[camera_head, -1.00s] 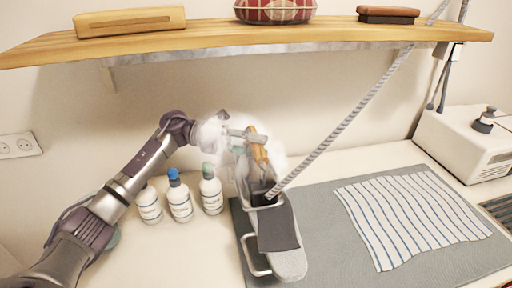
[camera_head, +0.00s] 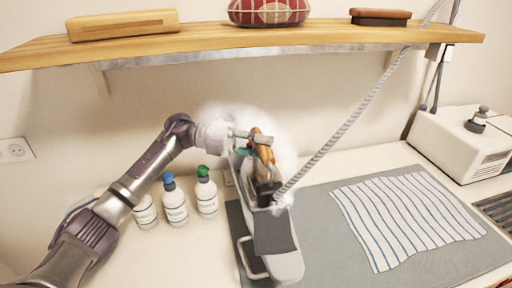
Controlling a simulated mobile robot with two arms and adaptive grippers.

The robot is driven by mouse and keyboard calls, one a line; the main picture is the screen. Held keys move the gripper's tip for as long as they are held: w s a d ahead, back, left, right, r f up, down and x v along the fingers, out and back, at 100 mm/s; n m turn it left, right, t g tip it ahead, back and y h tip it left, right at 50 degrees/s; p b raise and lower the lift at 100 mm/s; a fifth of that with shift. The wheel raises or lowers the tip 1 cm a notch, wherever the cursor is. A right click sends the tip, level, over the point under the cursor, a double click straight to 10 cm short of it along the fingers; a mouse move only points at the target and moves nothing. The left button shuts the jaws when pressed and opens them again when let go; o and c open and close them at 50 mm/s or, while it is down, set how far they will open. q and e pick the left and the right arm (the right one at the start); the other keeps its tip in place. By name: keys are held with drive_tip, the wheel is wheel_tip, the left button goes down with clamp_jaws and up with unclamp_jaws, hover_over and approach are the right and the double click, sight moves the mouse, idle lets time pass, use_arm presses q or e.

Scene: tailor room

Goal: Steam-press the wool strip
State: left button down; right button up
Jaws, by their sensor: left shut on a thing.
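The wool strip (camera_head: 274,232), a dark grey piece, lies over the near part of a narrow grey sleeve board (camera_head: 289,268). The iron (camera_head: 267,184), with a wooden handle and dark body, is at the strip's far end. White steam surrounds it, so I cannot tell whether it touches the strip. My left gripper (camera_head: 259,138) reaches in from the left and is shut on the iron's handle, partly blurred by steam. My right gripper is not in view.
A pale rope-like hose (camera_head: 345,126) runs from the iron up to the right. Several bottles (camera_head: 176,203) stand left of the board. A striped cloth (camera_head: 405,219) lies on the grey mat (camera_head: 345,265). A white machine (camera_head: 459,144) stands right; a wooden shelf (camera_head: 240,37) hangs above.

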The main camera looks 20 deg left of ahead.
use_arm(q)
drive_tip(key=shift+w+d+r, duration=0.2)
drive_tip(key=shift+r, duration=0.05)
drive_tip(key=shift+r, duration=0.15)
drive_tip(key=shift+r+p, duration=2.2)
drive_tip(key=shift+r, duration=1.25)
